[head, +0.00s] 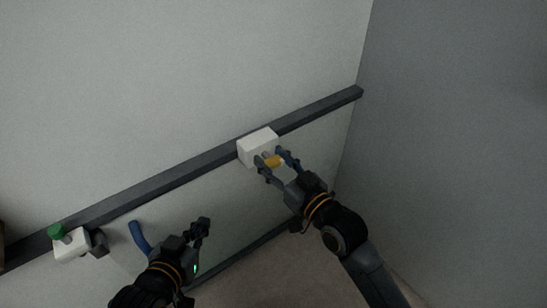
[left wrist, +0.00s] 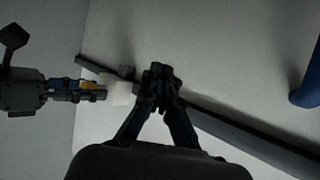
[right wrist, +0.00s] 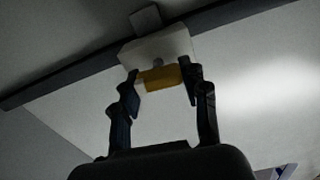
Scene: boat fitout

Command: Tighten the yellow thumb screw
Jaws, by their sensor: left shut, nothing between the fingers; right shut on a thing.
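The yellow thumb screw (head: 274,162) sticks out from the front of a white block (head: 257,142) on the dark rail. It also shows in the left wrist view (left wrist: 93,86) and, between my right fingers, in the right wrist view (right wrist: 161,76). My right gripper (head: 271,158) is shut on the yellow thumb screw, with one finger on each side of it. My left gripper (head: 204,223) is shut and empty, below the rail and to the left of the white block. Its fingertips meet in the left wrist view (left wrist: 160,72).
The dark rail (head: 165,188) runs diagonally along the pale wall. A second white block (head: 72,246) with a green knob (head: 56,231) is at the far left. A blue curved bar (head: 139,236) stands beside my left gripper. A grey wall (head: 455,150) closes the right side.

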